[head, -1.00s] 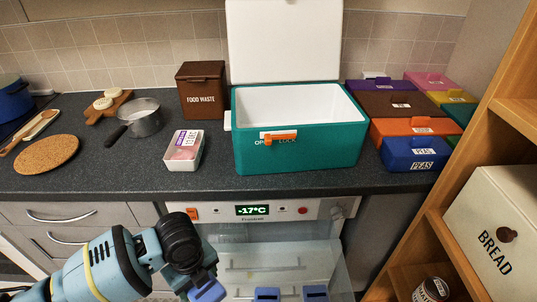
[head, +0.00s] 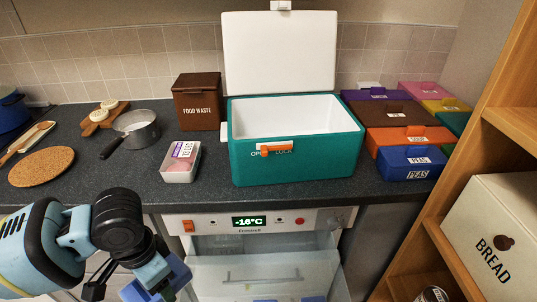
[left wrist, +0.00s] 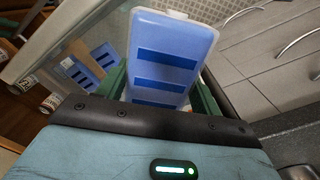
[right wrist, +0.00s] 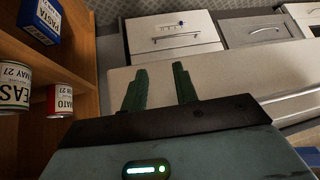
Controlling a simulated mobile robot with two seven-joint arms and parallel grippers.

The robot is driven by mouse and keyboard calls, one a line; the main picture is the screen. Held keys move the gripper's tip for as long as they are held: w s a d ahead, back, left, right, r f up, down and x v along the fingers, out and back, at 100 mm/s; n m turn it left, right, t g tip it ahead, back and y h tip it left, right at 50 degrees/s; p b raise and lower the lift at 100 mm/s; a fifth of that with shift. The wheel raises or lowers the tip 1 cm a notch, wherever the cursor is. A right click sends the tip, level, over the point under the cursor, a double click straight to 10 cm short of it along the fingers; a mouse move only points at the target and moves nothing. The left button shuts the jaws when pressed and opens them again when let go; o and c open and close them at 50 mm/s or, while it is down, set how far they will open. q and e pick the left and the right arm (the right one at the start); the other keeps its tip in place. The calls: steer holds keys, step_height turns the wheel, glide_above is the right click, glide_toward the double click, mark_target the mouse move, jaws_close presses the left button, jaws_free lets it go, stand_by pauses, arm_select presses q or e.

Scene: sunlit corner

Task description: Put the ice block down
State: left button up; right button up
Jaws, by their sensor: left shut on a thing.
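The ice block (left wrist: 172,48) is a blue slab with darker blue bars and a pale cap. My left gripper (left wrist: 160,92) is shut on it, with green fingers at its two sides. In the head view the block (head: 172,278) shows at the lower left, in front of the freezer and below the worktop edge, partly hidden by my wrist. The teal cool box (head: 295,160) stands on the worktop with its white lid up; the visible part of its inside is bare. My right gripper (right wrist: 160,88) is open and empty, out of the head view.
The freezer (head: 262,222) under the worktop reads -16°C, with a drawer (head: 262,268) below and blue pieces at the lower picture edge. Coloured food boxes (head: 408,138) crowd the cool box's right. A meat tray (head: 181,163) lies left of it. A wooden shelf (head: 440,245) borders the right.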

arm_select(q)
steer(key=r+n, duration=0.1)
steer(key=s+a+r+n, duration=0.1)
steer(key=n, duration=0.3)
steer(key=shift+s+a+r, duration=0.2)
steer(key=shift+a+r, duration=0.05)
steer(key=shift+r, duration=0.15)
steer(key=r+n, duration=0.1)
steer(key=n, duration=0.1)
steer(key=s+a+n, duration=0.1)
steer(key=shift+s+r+n, duration=0.2)
steer(key=shift+r+n, duration=0.15)
steer(key=shift+n, duration=0.05)
